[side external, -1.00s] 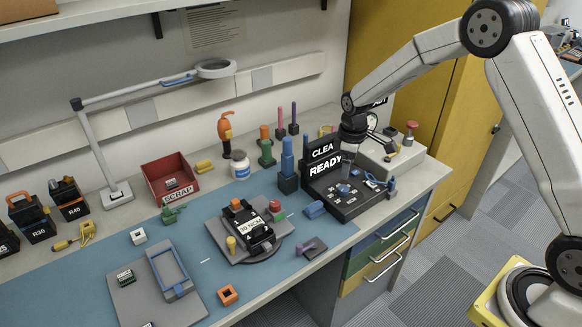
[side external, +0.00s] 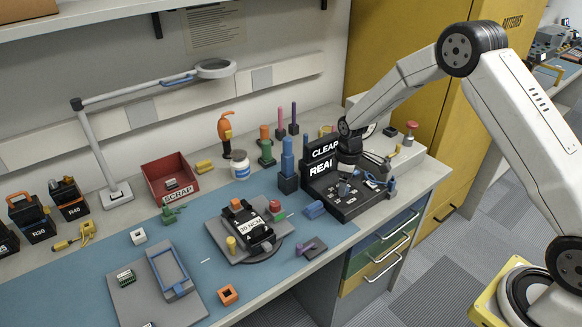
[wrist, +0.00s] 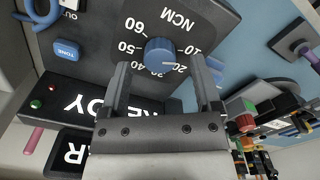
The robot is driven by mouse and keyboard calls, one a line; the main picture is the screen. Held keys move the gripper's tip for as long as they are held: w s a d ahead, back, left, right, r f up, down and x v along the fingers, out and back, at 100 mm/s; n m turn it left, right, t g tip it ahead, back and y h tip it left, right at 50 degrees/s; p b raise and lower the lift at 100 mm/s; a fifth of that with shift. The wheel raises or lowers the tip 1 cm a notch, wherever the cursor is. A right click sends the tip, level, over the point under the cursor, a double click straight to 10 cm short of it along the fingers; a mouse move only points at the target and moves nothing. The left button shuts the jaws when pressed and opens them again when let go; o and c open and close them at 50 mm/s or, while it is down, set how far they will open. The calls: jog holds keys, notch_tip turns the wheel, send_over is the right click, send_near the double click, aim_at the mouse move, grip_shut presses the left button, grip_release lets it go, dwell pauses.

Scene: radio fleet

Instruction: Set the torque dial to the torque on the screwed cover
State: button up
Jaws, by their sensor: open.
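The blue torque dial (wrist: 160,51) sits on the dark panel, inside a ring of numbers from 10 to 60 under "NCM". Its white mark appears to point towards 20. My gripper (wrist: 160,64) is open, its fingers on either side of the dial; I cannot tell whether they touch it. In the side view my gripper (side external: 349,172) is low over the dark test unit (side external: 362,209) and partly hides its panel. The screwed cover (side external: 252,227) is black, on a grey fixture, with a white NCM label; its number is small, perhaps 30.
A sign reading CLEAR and READY (side external: 320,165) stands at the unit's back left, close to my gripper. A blue TONE button (wrist: 66,50) is left of the dial. Blue posts (side external: 288,168) stand left of the unit. A grey box (side external: 405,152) is behind it.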

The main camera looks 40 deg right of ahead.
jog(key=shift+f, duration=0.8)
grip_shut()
